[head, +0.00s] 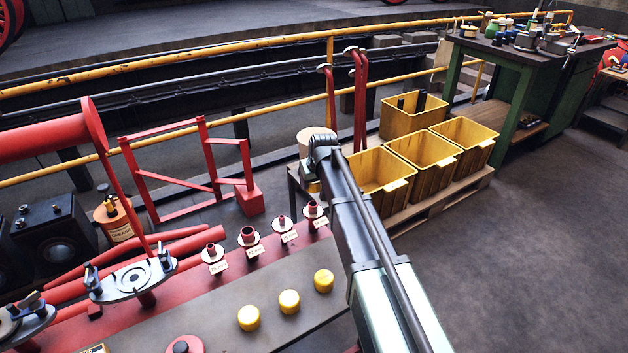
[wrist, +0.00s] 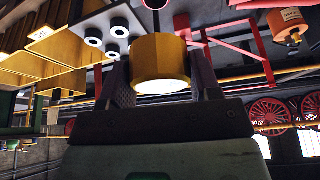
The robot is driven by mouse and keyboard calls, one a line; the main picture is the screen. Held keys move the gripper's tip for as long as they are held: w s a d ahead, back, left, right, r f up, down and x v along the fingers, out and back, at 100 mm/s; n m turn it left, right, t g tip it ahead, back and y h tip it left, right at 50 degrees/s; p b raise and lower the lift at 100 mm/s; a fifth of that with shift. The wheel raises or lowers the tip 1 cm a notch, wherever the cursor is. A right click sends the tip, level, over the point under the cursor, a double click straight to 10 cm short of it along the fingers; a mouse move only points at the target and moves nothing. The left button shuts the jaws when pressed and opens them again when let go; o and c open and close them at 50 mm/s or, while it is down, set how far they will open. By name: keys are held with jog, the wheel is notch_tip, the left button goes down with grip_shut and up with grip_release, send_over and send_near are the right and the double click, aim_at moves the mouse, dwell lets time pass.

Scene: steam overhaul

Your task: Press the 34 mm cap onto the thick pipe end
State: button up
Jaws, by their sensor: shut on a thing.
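In the wrist view my gripper (wrist: 158,68) is shut on a yellow cap (wrist: 160,60), one finger on each side of it. In the head view my arm hides the gripper and the held cap. Several red pipe ends with white collars stand in a row on the red bench. The second from the left (head: 248,237) looks the widest. Their small labels are too blurred to read surely.
Three more yellow caps (head: 289,301) stand on the grey front strip of the bench (head: 215,325). Clamp-like fittings (head: 133,280) are at left. Yellow bins (head: 423,152) sit on a pallet behind my arm. The floor at right is clear.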

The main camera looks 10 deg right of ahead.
aim_at(313, 204)
jog(key=shift+s+a+f, duration=0.1)
jog(key=shift+f, duration=0.1)
jog(key=shift+f+b, duration=0.3)
jog(key=shift+b, duration=0.25)
notch_tip(313, 204, down, 4)
jog(key=b, duration=0.3)
jog(key=shift+r+b, duration=0.1)
jog(key=shift+b, duration=0.25)
jog(key=shift+f, duration=0.2)
jog(key=shift+f+b, duration=0.25)
jog(key=shift+b, duration=0.2)
jog(key=shift+f+b, duration=0.5)
jog(key=shift+f+b, duration=1.05)
